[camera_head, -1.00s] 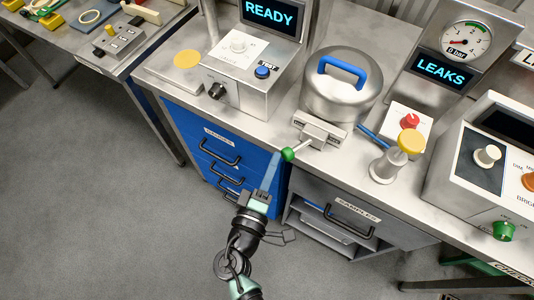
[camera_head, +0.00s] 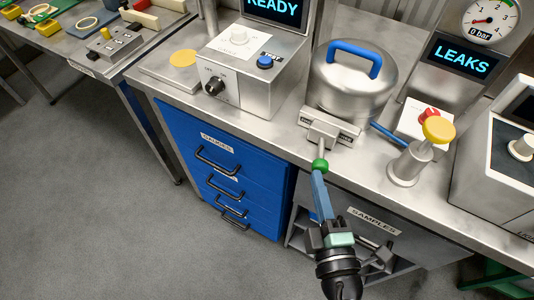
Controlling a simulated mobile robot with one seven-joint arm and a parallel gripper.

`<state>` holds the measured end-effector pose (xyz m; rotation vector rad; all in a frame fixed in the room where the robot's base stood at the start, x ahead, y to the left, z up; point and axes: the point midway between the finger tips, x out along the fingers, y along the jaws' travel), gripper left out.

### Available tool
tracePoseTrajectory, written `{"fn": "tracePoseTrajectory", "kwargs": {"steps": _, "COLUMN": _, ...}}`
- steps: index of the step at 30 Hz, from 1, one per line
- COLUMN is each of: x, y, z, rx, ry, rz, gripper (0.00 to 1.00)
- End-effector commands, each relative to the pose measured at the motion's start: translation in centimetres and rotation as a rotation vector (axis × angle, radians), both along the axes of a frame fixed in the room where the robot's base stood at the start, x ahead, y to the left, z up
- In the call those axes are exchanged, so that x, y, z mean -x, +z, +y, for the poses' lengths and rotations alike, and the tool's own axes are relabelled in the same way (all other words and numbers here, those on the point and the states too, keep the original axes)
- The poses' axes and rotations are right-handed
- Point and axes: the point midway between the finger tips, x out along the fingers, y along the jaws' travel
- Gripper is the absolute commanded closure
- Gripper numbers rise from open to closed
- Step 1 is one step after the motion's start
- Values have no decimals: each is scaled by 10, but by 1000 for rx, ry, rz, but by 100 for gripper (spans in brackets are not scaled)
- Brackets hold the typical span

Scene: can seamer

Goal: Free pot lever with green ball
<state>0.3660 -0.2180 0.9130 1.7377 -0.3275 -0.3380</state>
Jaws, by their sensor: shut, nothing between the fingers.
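The metal pot (camera_head: 352,85) with a blue handle (camera_head: 354,50) stands on the steel bench. At its front is a metal latch block (camera_head: 330,129) with a lever ending in a green ball (camera_head: 320,165). The lever now points toward the viewer, over the bench's front edge. My gripper (camera_head: 318,178) is shut and empty, its blue fingers just below the green ball. The fingertips appear to touch the ball or lie very close to it; the exact contact cannot be told.
A yellow-topped metal post (camera_head: 407,165) stands right of the latch, with a blue hose (camera_head: 386,132) behind it. A control box (camera_head: 255,75) is at left of the pot. Blue drawers (camera_head: 215,165) and a samples drawer (camera_head: 368,220) sit below the bench edge.

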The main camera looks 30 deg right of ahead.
Motion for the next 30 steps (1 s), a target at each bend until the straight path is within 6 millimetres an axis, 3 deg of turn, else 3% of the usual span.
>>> {"fn": "tracePoseTrajectory", "kwargs": {"steps": 9, "x": 8, "y": 1, "z": -14, "rx": 0, "ry": -10, "rz": -6, "gripper": 100}}
{"fn": "tracePoseTrajectory", "kwargs": {"steps": 30, "x": 8, "y": 3, "z": -16, "rx": 3, "ry": -12, "rz": -8, "gripper": 100}}
